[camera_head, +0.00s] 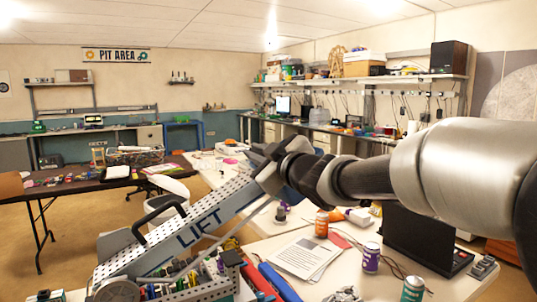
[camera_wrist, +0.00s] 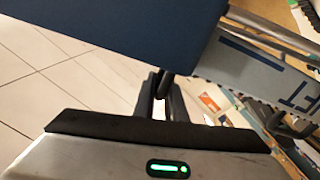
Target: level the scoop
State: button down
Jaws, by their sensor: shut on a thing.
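A grey perforated beam marked LIFT (camera_head: 195,228) slopes up to the right in the head view. It also shows at the right of the wrist view (camera_wrist: 262,70). My gripper (camera_head: 268,168) is at the beam's raised end. In the wrist view my gripper (camera_wrist: 163,92) is shut on a narrow dark piece below a dark blue panel (camera_wrist: 120,30). This panel may be the scoop; I cannot tell for sure, as my gripper hides much of the beam's end. A black handle (camera_head: 160,214) stands on the beam's lower part.
A grey perforated tray (camera_head: 205,291) of parts is at the front by the beam's lower end.

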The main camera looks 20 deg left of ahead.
jog(key=c, duration=1.8)
grip_release()
jog(key=shift+c, duration=0.2)
jog(key=shift+d, duration=0.1)
jog(key=p+v, duration=0.1)
jog(key=v, duration=1.6)
jog(key=shift+p, duration=0.4)
jog(key=shift+s+d, duration=0.1)
jog(key=shift+s, duration=0.05)
